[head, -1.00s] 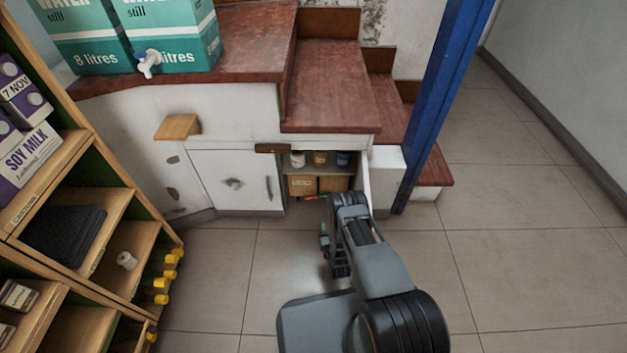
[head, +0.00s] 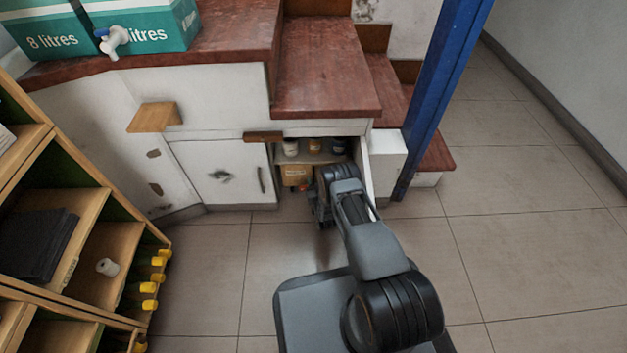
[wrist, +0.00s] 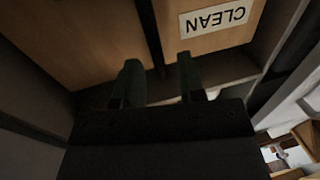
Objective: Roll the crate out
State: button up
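The open cupboard under the stairs holds a light wooden crate (head: 294,174) on its floor, partly hidden by my arm. In the wrist view, a wooden front with an upside-down CLEAN label (wrist: 215,18) is at the top right. Another wooden front (wrist: 75,40) is at the left, with a dark gap between them. My gripper (wrist: 158,68) is open, its two dark fingers apart and pointing toward these fronts. I cannot tell whether they touch. In the head view my gripper (head: 322,212) is low at the cupboard opening, mostly hidden by my wrist.
The open cupboard door (head: 365,172) stands edge-on close to my arm's right. A closed white door (head: 220,178) is left of the opening. Jars (head: 315,146) stand on the shelf above. A blue post (head: 438,100) is at right, shelving (head: 75,230) at left. The floor in front is clear.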

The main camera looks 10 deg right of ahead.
jog(key=shift+w+d+b, duration=0.1)
jog(key=shift+w+b, duration=0.25)
jog(key=shift+w, duration=0.9)
jog(key=shift+c, duration=0.4)
grip_shut()
